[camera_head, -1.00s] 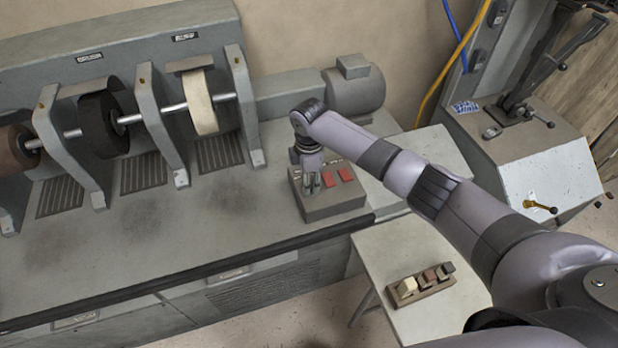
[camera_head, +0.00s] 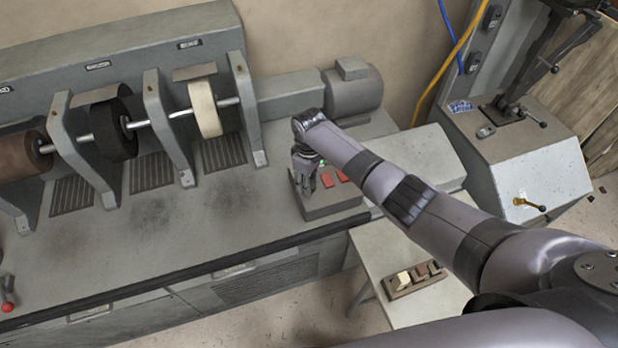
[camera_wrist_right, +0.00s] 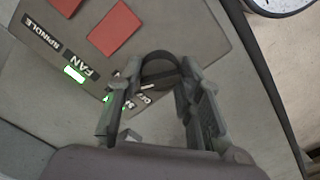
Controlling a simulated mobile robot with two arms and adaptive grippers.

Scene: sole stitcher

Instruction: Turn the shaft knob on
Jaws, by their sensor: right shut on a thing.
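The grey control box (camera_head: 335,206) sits at the right end of the machine bench, with red switches (camera_head: 342,176) on top. My right gripper (camera_head: 309,187) is down at the box's left part, beside the switches. The right wrist view shows the box face (camera_wrist_right: 192,35) with SPINDLE and FAN labels, red switches (camera_wrist_right: 115,28) and lit green indicators (camera_wrist_right: 74,75). There my right gripper (camera_wrist_right: 160,85) is closed around a dark rounded knob (camera_wrist_right: 158,56), one finger on each side. Part of a label with "OFF"-like lettering shows beside it; the fingers hide the rest. My left gripper is out of view.
Finishing wheels (camera_head: 206,108) on a shaft (camera_head: 150,122) stand to the left, with a motor (camera_head: 353,92) behind. A small side table (camera_head: 372,250) holds a block rack (camera_head: 418,285). Another grey machine (camera_head: 510,140) stands at right. The bench front is clear.

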